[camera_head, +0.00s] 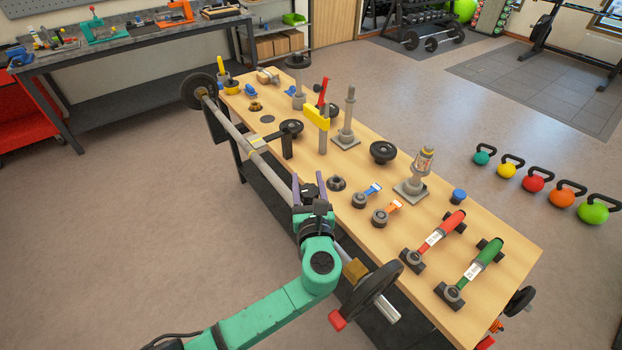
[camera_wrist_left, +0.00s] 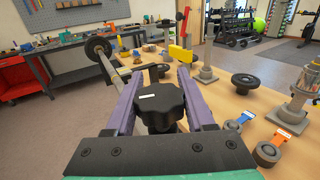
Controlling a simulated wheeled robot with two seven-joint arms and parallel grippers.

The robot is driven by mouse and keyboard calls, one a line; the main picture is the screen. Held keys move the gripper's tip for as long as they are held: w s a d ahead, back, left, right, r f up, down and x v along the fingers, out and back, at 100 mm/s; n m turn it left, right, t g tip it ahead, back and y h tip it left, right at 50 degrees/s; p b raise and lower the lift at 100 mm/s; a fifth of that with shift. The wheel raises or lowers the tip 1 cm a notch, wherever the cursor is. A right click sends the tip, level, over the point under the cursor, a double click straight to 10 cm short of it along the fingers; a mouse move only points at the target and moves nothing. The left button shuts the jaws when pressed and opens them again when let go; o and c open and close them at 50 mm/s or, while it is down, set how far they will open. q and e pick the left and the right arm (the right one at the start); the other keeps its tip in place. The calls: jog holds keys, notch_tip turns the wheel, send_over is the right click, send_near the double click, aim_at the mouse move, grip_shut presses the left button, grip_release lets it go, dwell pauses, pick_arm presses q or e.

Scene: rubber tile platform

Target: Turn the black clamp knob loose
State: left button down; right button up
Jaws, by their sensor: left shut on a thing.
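The black clamp knob (camera_wrist_left: 160,104) has a lobed rim and a small white mark on top. It sits between the two purple fingers of my left gripper (camera_wrist_left: 164,100) in the left wrist view, with a finger against each side. In the head view my left gripper (camera_head: 309,187) is at the near long edge of the wooden table, over the long metal bar, and mostly hides the knob. My left gripper is shut on the knob. My right gripper is not in view.
The wooden table (camera_head: 395,235) holds red and green-handled tools (camera_head: 434,240), a yellow-topped post (camera_head: 318,118), a grey post (camera_head: 348,115) and several black discs. A barbell lies along its near edge, with a plate (camera_head: 372,290) at the near end. The floor at left is clear.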

pick_arm(q)
jog(key=shift+a+n+y, duration=0.2)
jog(key=shift+n+y, duration=0.6)
jog(key=shift+y, duration=0.4)
jog(key=shift+c, duration=1.3)
grip_release()
jog(key=shift+r, duration=0.1)
notch_tip(320, 180, up, 20)
jog(key=b, duration=0.1)
